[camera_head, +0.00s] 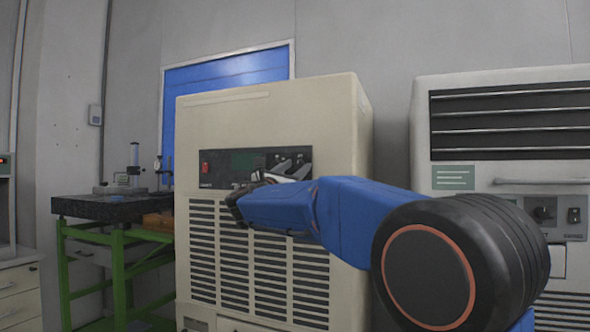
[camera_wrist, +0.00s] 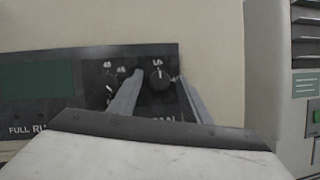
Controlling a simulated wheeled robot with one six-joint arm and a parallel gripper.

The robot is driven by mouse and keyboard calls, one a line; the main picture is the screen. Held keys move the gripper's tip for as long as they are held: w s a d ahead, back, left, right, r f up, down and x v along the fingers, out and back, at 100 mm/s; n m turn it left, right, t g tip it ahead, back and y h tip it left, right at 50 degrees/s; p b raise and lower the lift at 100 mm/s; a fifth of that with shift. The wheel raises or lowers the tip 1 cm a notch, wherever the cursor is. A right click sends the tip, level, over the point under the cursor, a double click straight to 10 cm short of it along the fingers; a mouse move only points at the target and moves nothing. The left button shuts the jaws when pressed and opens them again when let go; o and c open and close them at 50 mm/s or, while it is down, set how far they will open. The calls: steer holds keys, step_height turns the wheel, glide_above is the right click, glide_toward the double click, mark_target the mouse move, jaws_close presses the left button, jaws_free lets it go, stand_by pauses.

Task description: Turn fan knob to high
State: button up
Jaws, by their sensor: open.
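The beige cabinet (camera_head: 270,110) has a dark control panel (camera_head: 222,160) with a red switch and a green display. In the wrist view a black round knob (camera_wrist: 161,78) with a white pointer mark sits at the panel's right end. A second black knob (camera_wrist: 107,84) is to its left, partly hidden by my left finger. My gripper (camera_wrist: 158,75) is open, with one finger on each side of the right knob. I cannot tell whether the fingers touch it. In the head view my gripper (camera_head: 290,168) is at the panel's right part. The labels are too small or covered to read fully.
A second beige unit (camera_head: 485,82) with louvres and its own knob stands at the right. A green-framed table (camera_head: 118,250) with a dark slab top stands at the left. My blue arm crosses the cabinet's lower right.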

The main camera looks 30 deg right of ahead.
steer(key=c, duration=1)
steer(key=shift+c, duration=0.2)
steer(key=shift+m, duration=0.5)
steer(key=m+g, duration=0.1)
steer(key=m, duration=0.1)
steer(key=m+g, duration=0.2)
steer(key=m, duration=0.1)
steer(key=shift+w+a, duration=0.15)
steer(key=m+g, duration=0.1)
steer(key=m, duration=0.2)
steer(key=m+g, duration=0.1)
steer(key=m, duration=0.1)
steer(key=shift+r+m, duration=0.2)
steer(key=shift+m, duration=0.2)
steer(key=m+g+y, duration=0.1)
steer(key=m, duration=0.3)
steer(key=shift+r+m+g+y, duration=0.15)
steer(key=shift+m+g+y, duration=0.15)
steer(key=shift+g+y, duration=0.1)
steer(key=shift+r+m+y, duration=0.1)
steer(key=shift+m+y, duration=0.7)
steer(key=shift+m, duration=1.1)
